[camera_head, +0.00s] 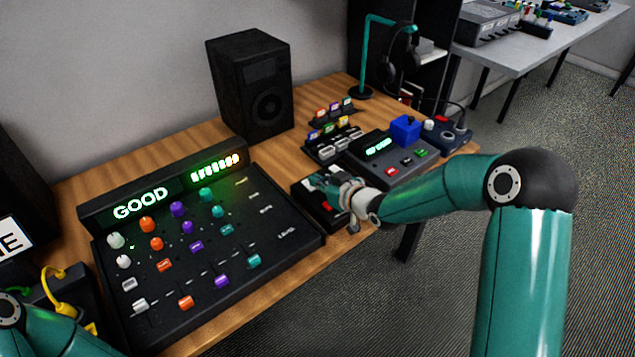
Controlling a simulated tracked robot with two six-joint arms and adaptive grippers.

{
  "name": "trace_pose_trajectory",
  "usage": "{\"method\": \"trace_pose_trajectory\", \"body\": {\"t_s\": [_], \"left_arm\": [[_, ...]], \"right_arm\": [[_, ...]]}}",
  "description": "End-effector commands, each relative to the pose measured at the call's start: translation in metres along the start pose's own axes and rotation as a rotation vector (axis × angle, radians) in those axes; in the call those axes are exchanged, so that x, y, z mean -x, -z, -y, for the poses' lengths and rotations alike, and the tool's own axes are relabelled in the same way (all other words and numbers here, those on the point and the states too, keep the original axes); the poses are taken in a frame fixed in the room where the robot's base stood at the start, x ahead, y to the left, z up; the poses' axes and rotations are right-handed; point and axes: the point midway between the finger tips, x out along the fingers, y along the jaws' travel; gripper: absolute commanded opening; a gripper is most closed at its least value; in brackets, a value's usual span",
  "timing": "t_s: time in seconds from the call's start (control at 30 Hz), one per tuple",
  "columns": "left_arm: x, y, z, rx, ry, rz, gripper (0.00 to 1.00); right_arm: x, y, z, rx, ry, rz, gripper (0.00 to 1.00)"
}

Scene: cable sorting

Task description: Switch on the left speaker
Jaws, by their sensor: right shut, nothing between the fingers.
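A black speaker (250,88) stands at the back of the wooden desk, right of the mixer. A dark box (18,165), cut off by the left edge, may be the left speaker; no switch shows on it. My right gripper (322,186) is shut and empty, over a small black box with a red part (326,207) at the desk's front edge. The gripper hides part of this box, and I cannot tell whether it touches. My left arm (45,335) shows at the bottom left; its gripper is out of view.
The mixer (285,245) with a lit "GOOD" display fills the desk's left half. A button console (385,160), cartridge racks (335,140), a blue cube (405,129) and a headphone stand (366,60) are at the right. Yellow cables (52,285) lie at the lower left.

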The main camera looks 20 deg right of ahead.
Motion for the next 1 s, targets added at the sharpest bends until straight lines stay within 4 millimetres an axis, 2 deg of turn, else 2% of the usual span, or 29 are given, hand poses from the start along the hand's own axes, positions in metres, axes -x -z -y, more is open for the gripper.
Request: {"method": "trace_pose_trajectory", "body": {"t_s": [0.27,0.3,0.33,0.5,0.7,1.0], "left_arm": [[0.023,0.000,-0.008,0.000,0.000,0.000,0.42],[0.015,0.000,-0.005,0.000,0.000,-0.001,0.42],[0.013,0.000,-0.004,0.000,0.000,-0.001,0.42],[0.007,0.000,-0.003,0.000,0.000,0.000,0.42],[0.005,0.000,-0.002,0.000,0.000,0.000,0.42],[0.005,0.000,-0.002,0.000,0.000,0.000,0.42]], "right_arm": [[0.018,0.042,0.002,0.002,0.003,-0.002,0.00],[0.026,0.030,0.000,0.000,0.001,0.002,0.00],[0.033,0.027,0.000,0.000,0.000,0.002,0.00],[0.069,0.018,0.000,0.000,0.000,0.001,0.00],[0.100,0.011,0.001,0.001,0.002,0.001,0.00],[0.112,0.009,0.002,0.002,0.006,0.001,0.00]]}}
